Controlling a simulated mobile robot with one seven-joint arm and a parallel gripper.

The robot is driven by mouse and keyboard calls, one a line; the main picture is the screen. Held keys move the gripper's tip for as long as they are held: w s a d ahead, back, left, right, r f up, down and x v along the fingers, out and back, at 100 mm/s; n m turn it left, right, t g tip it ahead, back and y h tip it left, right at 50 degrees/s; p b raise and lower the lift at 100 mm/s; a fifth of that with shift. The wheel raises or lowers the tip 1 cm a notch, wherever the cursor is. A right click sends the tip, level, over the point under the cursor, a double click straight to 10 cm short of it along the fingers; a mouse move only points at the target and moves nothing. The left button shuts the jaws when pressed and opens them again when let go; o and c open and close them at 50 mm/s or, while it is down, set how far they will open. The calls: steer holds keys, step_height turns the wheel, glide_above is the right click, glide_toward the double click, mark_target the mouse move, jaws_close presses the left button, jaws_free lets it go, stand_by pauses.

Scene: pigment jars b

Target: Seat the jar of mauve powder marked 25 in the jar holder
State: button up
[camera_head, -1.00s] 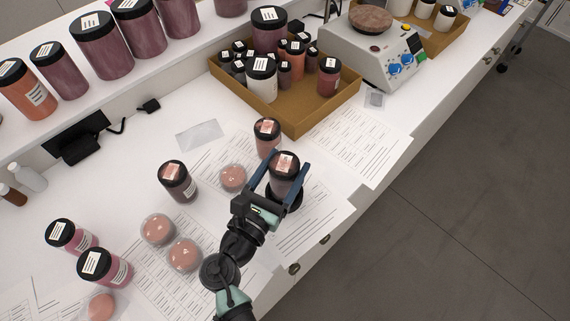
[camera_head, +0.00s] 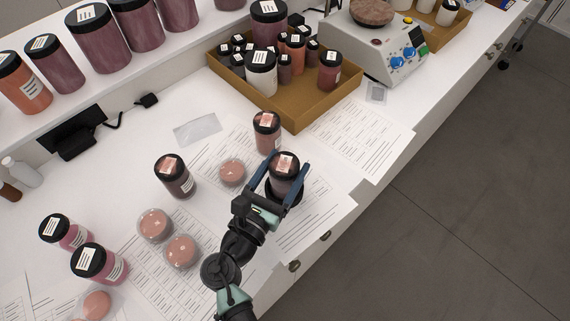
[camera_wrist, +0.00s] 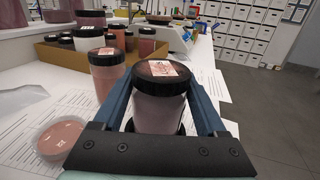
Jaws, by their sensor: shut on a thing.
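My gripper (camera_head: 277,186) is shut on a jar with a black lid and a pinkish label on top (camera_head: 284,165). In the wrist view the same jar (camera_wrist: 160,108) stands upright between the blue fingers, and its powder looks greyish mauve. The number on its label is too small to read. A dark round holder (camera_head: 270,193) shows around the jar's base in the head view, mostly hidden by the jar and fingers. In the wrist view only a dark edge shows low beside the jar. I cannot tell whether the jar is fully down in it.
A salmon jar (camera_head: 267,133) stands close behind my gripper, and a dark mauve jar (camera_head: 175,176) stands to the left. Round clear dishes of pink powder (camera_head: 232,172) lie nearby on printed sheets. A cardboard tray of jars (camera_head: 292,116) and a stirrer (camera_head: 375,50) are behind.

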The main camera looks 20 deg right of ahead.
steer(key=shift+f+b, duration=0.4)
steer(key=shift+f, duration=0.15)
steer(key=o, duration=1.5)
steer(key=shift+c, duration=0.2)
steer(key=b+v, duration=0.1)
steer(key=v, duration=1.2)
steer(key=shift+r, duration=0.15)
